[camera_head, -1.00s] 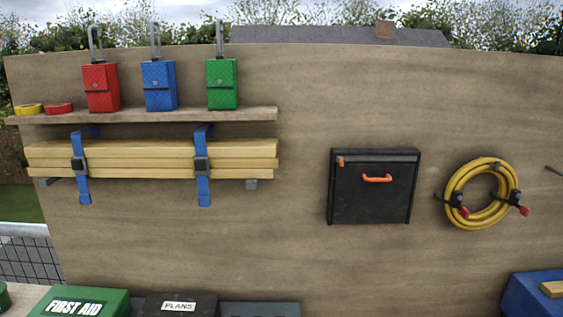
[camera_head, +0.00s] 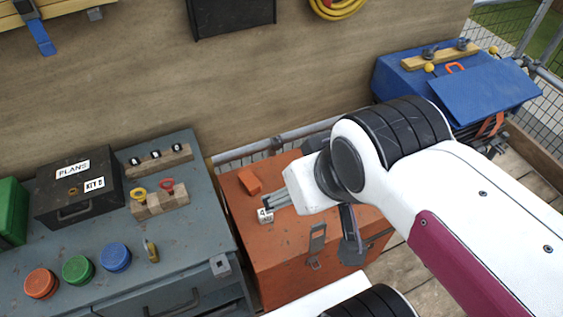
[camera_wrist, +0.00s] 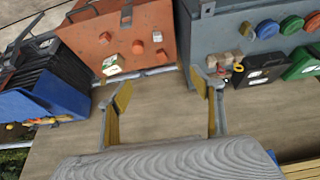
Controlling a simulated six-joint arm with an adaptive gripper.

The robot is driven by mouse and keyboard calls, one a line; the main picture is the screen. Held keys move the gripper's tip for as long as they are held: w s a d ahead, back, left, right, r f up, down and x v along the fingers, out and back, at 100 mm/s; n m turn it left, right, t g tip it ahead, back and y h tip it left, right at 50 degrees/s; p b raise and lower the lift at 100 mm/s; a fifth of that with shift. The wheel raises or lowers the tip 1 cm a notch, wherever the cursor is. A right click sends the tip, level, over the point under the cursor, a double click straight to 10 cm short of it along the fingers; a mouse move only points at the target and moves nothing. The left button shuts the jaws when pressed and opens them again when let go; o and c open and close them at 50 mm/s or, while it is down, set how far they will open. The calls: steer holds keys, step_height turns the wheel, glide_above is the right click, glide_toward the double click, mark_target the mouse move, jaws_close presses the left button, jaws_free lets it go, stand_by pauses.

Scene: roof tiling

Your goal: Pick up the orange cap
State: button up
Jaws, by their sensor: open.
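The orange cap (camera_head: 41,284) is a round ribbed disc on the grey workbench top (camera_head: 190,262), leftmost in a row with a green cap (camera_head: 77,269) and a blue cap (camera_head: 116,256). In the wrist view the orange cap (camera_wrist: 312,21) is at the upper right edge, beside the green and blue caps. My gripper (camera_head: 272,203) is over the orange chest, well to the right of the caps. In the wrist view my gripper (camera_wrist: 162,90) has its fingers spread, with nothing between them.
The orange chest (camera_head: 290,262) stands right of the workbench, with a small numbered block (camera_head: 265,215) on it. A black PLANS box (camera_head: 78,190), wooden blocks with rings (camera_head: 160,200) and a brass piece (camera_head: 151,250) share the bench. A blue toolbox (camera_head: 450,90) is at the right.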

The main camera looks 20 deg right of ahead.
steer(key=shift+w+d, duration=0.1)
steer(key=w+d+f+n+h, duration=0.2)
steer(key=w+d+f, duration=0.1)
steer(key=w+d, duration=0.65)
steer(key=w+d+f+n+h, duration=0.2)
steer(key=w+d+f+n, duration=0.15)
steer(key=w+d, duration=0.6)
steer(key=w+d+f+n+t+y, duration=0.1)
steer(key=w+d+f+n, duration=0.15)
steer(key=f, duration=0.45)
steer(key=w+d+f+n+y, duration=0.1)
steer(key=w+d+f, duration=0.1)
steer(key=w+f, duration=0.3)
steer(key=s+a+f+t+y, duration=0.1)
steer(key=s+f+y, duration=0.1)
steer(key=f, duration=0.5)
steer(key=s+a+f+t+y, duration=0.1)
steer(key=s+a+f+y, duration=0.1)
steer(key=f, duration=0.6)
steer(key=s+a+f+y, duration=0.2)
steer(key=f+y, duration=0.2)
steer(key=f, duration=0.3)
steer(key=shift+s+f+t, duration=0.1)
steer(key=shift+f+t, duration=0.25)
steer(key=shift+t, duration=0.05)
steer(key=shift+s+a+f+m+t+y, duration=0.25)
steer(key=shift+s+a+m+t+y, duration=0.4)
steer(key=shift+m+t+y, duration=0.35)
